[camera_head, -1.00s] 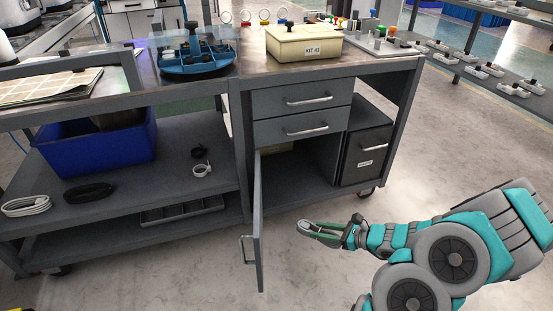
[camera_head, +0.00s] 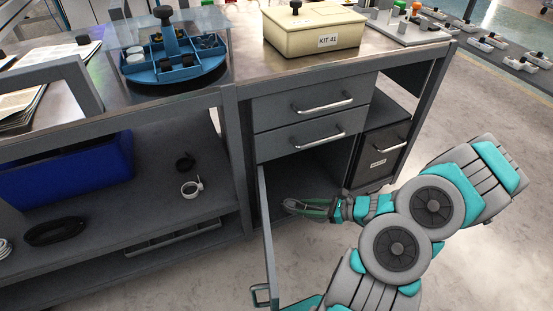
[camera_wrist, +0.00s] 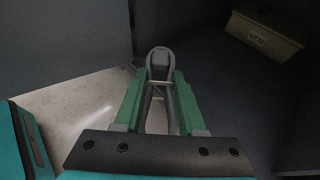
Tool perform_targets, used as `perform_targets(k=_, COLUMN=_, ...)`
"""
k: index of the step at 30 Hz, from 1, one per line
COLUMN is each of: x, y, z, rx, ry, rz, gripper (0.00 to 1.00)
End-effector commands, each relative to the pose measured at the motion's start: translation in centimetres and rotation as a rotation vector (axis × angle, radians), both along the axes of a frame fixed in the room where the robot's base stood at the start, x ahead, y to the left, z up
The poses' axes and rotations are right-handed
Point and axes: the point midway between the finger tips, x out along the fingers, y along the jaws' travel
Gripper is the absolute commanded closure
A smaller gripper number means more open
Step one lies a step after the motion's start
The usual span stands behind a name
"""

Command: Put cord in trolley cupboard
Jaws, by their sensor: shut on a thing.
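My gripper (camera_head: 312,207) is shut on a grey looped cord (camera_head: 291,204), whose loop sticks out past the green fingertips. In the wrist view, the cord (camera_wrist: 159,56) shows between the fingers of my gripper (camera_wrist: 160,82). The trolley cupboard (camera_head: 315,168) is the dark opening under two drawers. Its door (camera_head: 267,245) stands open toward the front left. My gripper is at the cupboard opening, right of the door; how far inside it is, I cannot tell. A beige box (camera_wrist: 262,38) labelled like a kit lies in the dark interior.
A dark drawer unit (camera_head: 380,157) stands right of the cupboard opening. On the left shelf lie a white coil (camera_head: 191,188), a black coil (camera_head: 57,231) and a blue bin (camera_head: 70,170). A beige kit box (camera_head: 313,38) and a blue round tray (camera_head: 172,72) are on top.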

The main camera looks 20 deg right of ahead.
Motion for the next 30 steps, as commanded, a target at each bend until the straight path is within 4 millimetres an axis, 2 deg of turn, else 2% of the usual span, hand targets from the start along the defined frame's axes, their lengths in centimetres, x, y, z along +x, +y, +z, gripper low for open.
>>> perform_targets(k=5, x=2.6, y=-0.2, z=-0.4, rx=-0.001, ry=0.000, rz=0.007, gripper=1.00)
perform_targets(k=18, x=12.8, y=-1.9, z=-1.3, rx=-0.005, ry=-0.001, rz=0.004, gripper=1.00)
perform_targets(k=22, x=14.4, y=-2.1, z=-1.5, rx=-0.002, ry=0.003, rz=0.002, gripper=1.00)
perform_targets(k=29, x=15.9, y=-2.4, z=-1.5, rx=-0.003, ry=-0.002, rz=0.002, gripper=1.00)
perform_targets(k=30, x=15.7, y=-2.4, z=-2.1, rx=0.000, ry=0.000, rz=0.000, gripper=1.00)
